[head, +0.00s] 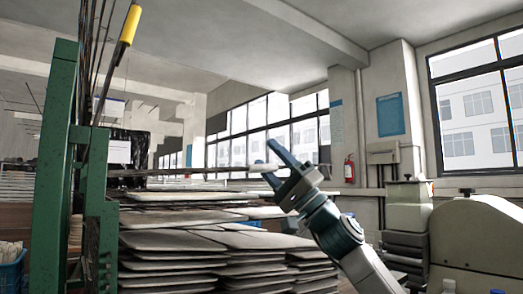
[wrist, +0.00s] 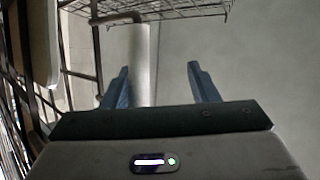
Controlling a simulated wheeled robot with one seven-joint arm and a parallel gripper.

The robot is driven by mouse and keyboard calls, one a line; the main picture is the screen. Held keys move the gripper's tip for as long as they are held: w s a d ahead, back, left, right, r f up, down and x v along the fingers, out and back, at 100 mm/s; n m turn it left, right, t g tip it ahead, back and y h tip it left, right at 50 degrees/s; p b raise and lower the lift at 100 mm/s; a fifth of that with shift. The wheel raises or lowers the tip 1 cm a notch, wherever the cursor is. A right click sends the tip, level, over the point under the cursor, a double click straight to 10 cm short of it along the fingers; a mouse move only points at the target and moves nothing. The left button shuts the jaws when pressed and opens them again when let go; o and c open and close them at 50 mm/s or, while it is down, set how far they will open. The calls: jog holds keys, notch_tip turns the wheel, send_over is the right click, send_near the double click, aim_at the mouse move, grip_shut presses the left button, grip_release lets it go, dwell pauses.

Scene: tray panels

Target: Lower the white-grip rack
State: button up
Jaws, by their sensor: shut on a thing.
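The white-grip rack shows edge-on in the head view as a thin, nearly level line. Its white grip (head: 250,168) is at the right end. In the wrist view both fingers of my gripper (wrist: 158,67) stand apart, and the hold itself is not clear there. A wire rack (wrist: 185,13) with a pale rod crosses the top of that view.
A green frame (head: 50,165) stands at the left, with a raised rod ending in a yellow grip (head: 130,25). Stacked grey panels (head: 195,243) lie below the rack, close under it. A pale machine (head: 475,245) stands at the right. Bars line the wrist view's left side.

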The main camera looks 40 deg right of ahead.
jog(key=shift+o, duration=1.1)
jog(key=d+v, duration=0.1)
jog(key=v, duration=0.5)
jog(key=shift+s+d, duration=0.15)
jog(key=shift+s, duration=0.1)
jog(key=s, duration=0.2)
jog(key=s+d+f, duration=0.1)
jog(key=shift+s+t, duration=0.15)
jog(key=shift+t, duration=0.15)
jog(key=shift+c, duration=1.1)
jog(key=shift+w+a+f, duration=0.25)
jog(key=shift+w+f, duration=0.1)
jog(key=shift+w, duration=0.1)
